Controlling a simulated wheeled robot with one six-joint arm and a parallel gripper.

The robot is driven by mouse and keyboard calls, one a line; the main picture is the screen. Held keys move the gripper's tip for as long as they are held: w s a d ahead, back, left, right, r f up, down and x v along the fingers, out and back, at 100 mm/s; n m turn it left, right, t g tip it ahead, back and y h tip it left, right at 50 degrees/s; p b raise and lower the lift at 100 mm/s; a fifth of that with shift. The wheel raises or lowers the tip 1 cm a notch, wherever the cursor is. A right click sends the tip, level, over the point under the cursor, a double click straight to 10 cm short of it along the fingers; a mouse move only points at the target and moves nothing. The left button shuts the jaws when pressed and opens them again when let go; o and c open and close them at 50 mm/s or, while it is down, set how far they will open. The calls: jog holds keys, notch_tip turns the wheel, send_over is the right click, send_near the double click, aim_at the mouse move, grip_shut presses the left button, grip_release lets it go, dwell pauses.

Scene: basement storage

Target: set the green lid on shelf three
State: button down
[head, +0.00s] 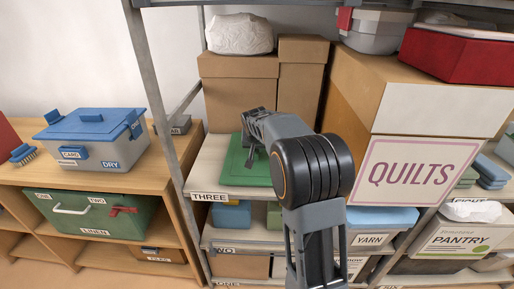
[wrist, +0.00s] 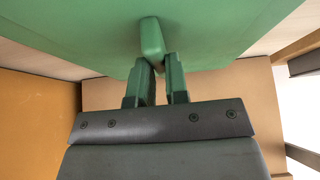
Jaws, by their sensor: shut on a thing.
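The green lid (head: 236,168) is a flat plate at shelf three (head: 212,166), the shelf board with the THREE label (head: 208,197). It lies flat, in front of brown cardboard boxes. I cannot tell whether it touches the board or hovers just above it. In the wrist view the lid (wrist: 230,30) fills the top, with its upright green handle (wrist: 152,40) in the middle. My gripper (wrist: 158,68) is shut on that handle. In the head view my gripper (head: 250,155) is over the lid, and my arm hides the lid's right part.
Brown boxes (head: 240,95) stand behind the lid, and a large box with a QUILTS sign (head: 418,175) stands to the right. A grey shelf post (head: 155,95) rises at the left. A wooden bench (head: 160,180) with a blue-lidded bin (head: 95,140) stands further left.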

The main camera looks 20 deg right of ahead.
jog(key=shift+f, duration=0.15)
jog(key=c, duration=1.1)
grip_release()
jog(key=shift+s+r, duration=0.1)
jog(key=shift+r, duration=0.35)
jog(key=p+v, duration=0.1)
jog(key=v, duration=1)
jog(key=s+a+f+n+y, duration=0.1)
jog(key=s+a+f, duration=0.2)
jog(key=s, duration=0.5)
jog(key=s+a+f+n+g, duration=0.1)
jog(key=s+a+f+n, duration=0.1)
jog(key=s, duration=0.6)
jog(key=s+a+f+n+g+y, duration=0.1)
jog(key=s+a+f+n, duration=0.1)
jog(key=s+a+f, duration=0.2)
jog(key=shift+s+a+f+y, duration=0.1)
jog(key=shift+s+f, duration=0.2)
jog(key=shift+s, duration=0.35)
jog(key=shift+s+f+y, duration=0.1)
jog(key=shift+s+f, duration=0.2)
jog(key=shift+s, duration=0.35)
jog(key=shift+s+a+f+y, duration=0.1)
jog(key=shift+s+f, duration=0.2)
jog(key=shift+s, duration=0.3)
